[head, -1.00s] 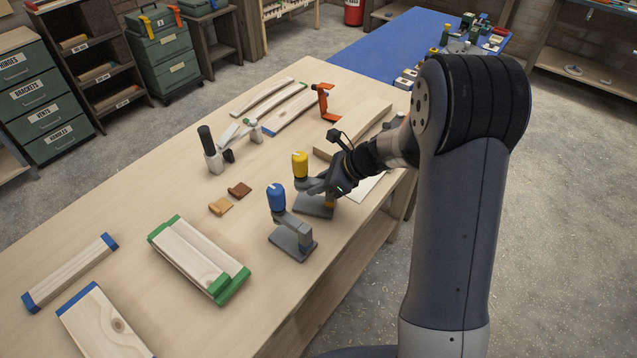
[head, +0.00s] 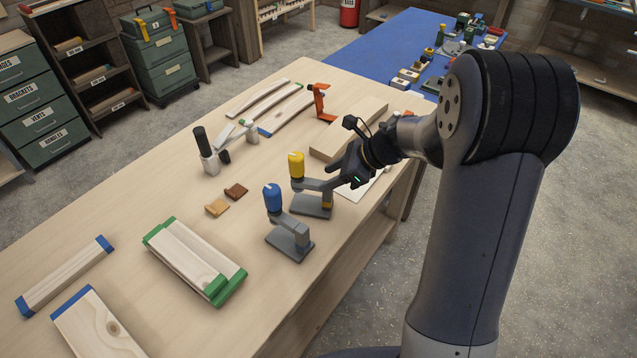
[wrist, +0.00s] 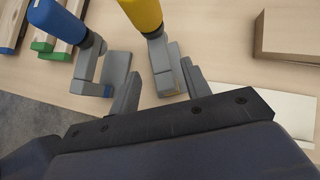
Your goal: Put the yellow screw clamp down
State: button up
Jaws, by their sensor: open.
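The yellow screw clamp (head: 297,166) stands upright on the wooden table, its grey base (head: 313,206) flat on the top. It also shows in the wrist view (wrist: 143,14), with its grey frame beyond and between my fingers. My gripper (head: 336,174) is open, just behind and above the clamp's base in the head view, and holds nothing. In the wrist view both fingers (wrist: 160,90) are spread apart. Whether a finger still touches the clamp, I cannot tell.
A blue-handled clamp (head: 273,198) stands close beside the yellow one, also in the wrist view (wrist: 54,15). A wooden board (head: 350,131) and a pale sheet (head: 360,185) lie near my gripper. Green-ended planks (head: 190,262) lie at the front. A blue table (head: 400,47) is beyond.

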jog(key=v, duration=0.6)
dwell(0.4)
